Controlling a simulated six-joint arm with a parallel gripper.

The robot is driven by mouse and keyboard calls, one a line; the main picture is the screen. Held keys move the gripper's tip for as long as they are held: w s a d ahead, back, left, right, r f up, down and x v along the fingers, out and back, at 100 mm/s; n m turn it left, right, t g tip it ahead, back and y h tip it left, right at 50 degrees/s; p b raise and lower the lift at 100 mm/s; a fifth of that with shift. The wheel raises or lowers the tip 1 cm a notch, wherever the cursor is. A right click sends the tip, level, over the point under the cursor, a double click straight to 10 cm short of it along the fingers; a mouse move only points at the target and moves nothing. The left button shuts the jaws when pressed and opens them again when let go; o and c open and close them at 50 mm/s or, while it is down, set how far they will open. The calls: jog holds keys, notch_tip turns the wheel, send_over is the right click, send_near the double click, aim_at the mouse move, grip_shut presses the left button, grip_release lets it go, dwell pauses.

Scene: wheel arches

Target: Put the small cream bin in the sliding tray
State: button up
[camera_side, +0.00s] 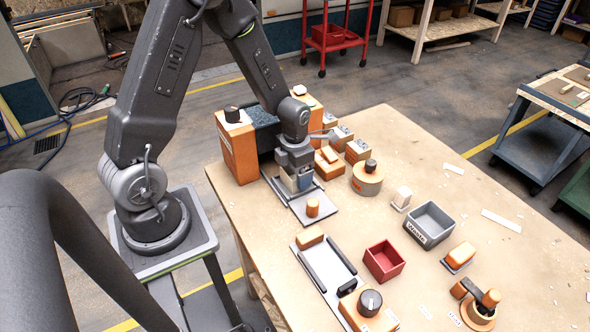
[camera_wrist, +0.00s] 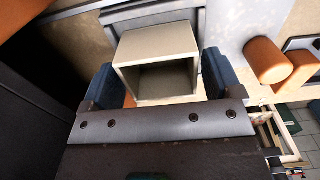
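The small cream bin (camera_wrist: 158,50) shows in the wrist view between the two blue fingers of my gripper (camera_wrist: 160,85), its opening facing the camera. Narrow gaps seem to show beside it, so I cannot tell whether the fingers grip it. In the side view my gripper (camera_side: 301,184) points down over a flat grey tray (camera_side: 330,212) with an orange knob (camera_side: 313,207), which looks like the sliding tray. The knob also shows right of the bin in the wrist view (camera_wrist: 266,60). I cannot tell whether the bin touches the tray.
An orange-sided housing (camera_side: 240,150) stands just behind my gripper. Orange blocks (camera_side: 328,163) and a round orange part (camera_side: 368,178) lie to the right. Nearer are a black-railed tray (camera_side: 325,264), a red bin (camera_side: 384,261) and a grey bin (camera_side: 430,225).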

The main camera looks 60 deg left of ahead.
jog(key=shift+o, duration=0.6)
notch_tip(320, 180, up, 17)
jog(key=s+d+m+t, duration=0.1)
jog(key=s+d+m, duration=0.1)
jog(key=m, duration=0.5)
jog(key=s+d+r+m+t, duration=0.2)
jog(key=s+d+r+m, duration=0.2)
jog(key=m, duration=1)
jog(key=s+d+r+m+t, duration=0.2)
jog(key=s+d+r+m, duration=0.2)
jog(key=m, duration=1.1)
jog(key=s+r, duration=0.1)
jog(key=s, duration=0.2)
jog(key=shift+s+r+t, duration=0.2)
jog(key=shift+s+t, duration=0.1)
jog(key=shift+s, duration=0.05)
